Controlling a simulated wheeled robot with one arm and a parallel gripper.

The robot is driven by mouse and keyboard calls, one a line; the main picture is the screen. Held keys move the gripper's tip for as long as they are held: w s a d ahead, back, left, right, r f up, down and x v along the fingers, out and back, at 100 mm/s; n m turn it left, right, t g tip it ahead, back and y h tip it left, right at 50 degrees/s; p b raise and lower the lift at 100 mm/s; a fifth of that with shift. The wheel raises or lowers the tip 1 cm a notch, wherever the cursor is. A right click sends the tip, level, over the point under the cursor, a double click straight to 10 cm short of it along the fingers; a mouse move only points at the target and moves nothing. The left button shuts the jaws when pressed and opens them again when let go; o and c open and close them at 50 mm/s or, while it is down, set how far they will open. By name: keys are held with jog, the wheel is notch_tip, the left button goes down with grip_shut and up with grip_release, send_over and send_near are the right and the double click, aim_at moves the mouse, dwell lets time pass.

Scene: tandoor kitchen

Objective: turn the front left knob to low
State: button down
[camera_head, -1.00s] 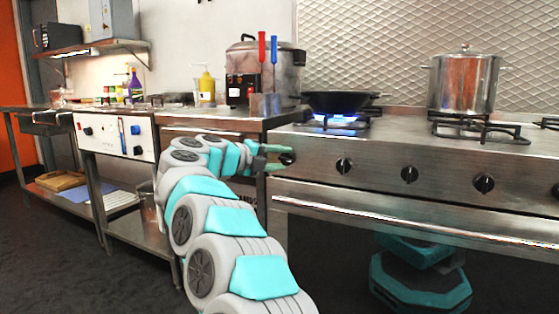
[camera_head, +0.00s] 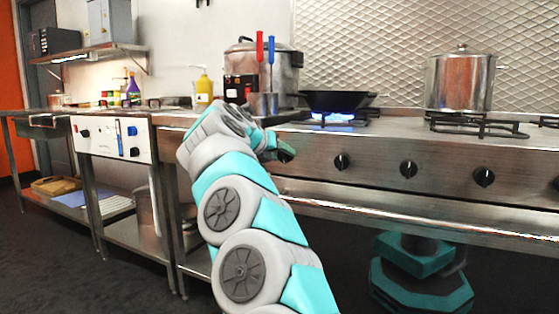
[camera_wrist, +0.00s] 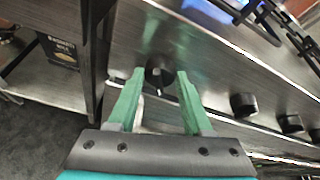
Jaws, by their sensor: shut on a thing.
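The front left knob (camera_wrist: 160,71) is a round black knob on the steel stove front, with a pale mark on its lower side in the wrist view. My gripper (camera_wrist: 161,77) has its green fingers on either side of it and is shut on it. In the head view my gripper (camera_head: 286,151) is at the left end of the stove front and hides this knob. A blue flame (camera_head: 333,117) burns under the black wok (camera_head: 338,102) at the stove's left.
More black knobs (camera_head: 342,161) run along the stove front to the right, above a steel rail (camera_head: 400,218). A steel pot (camera_head: 459,82) stands on the stove. A steel counter with a large cooker (camera_head: 285,75) adjoins on the left.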

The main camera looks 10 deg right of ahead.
jog(key=shift+f+m+y+b, duration=0.15)
jog(key=shift+m+y+b, duration=0.25)
jog(key=shift+m+b, duration=0.2)
jog(key=shift+t, duration=0.3)
jog(key=shift+c, duration=1.6)
grip_release()
jog(key=shift+s, duration=0.1)
jog(key=v, duration=0.7)
jog(key=shift+s+a+r, duration=0.15)
jog(key=shift+s+r, duration=0.1)
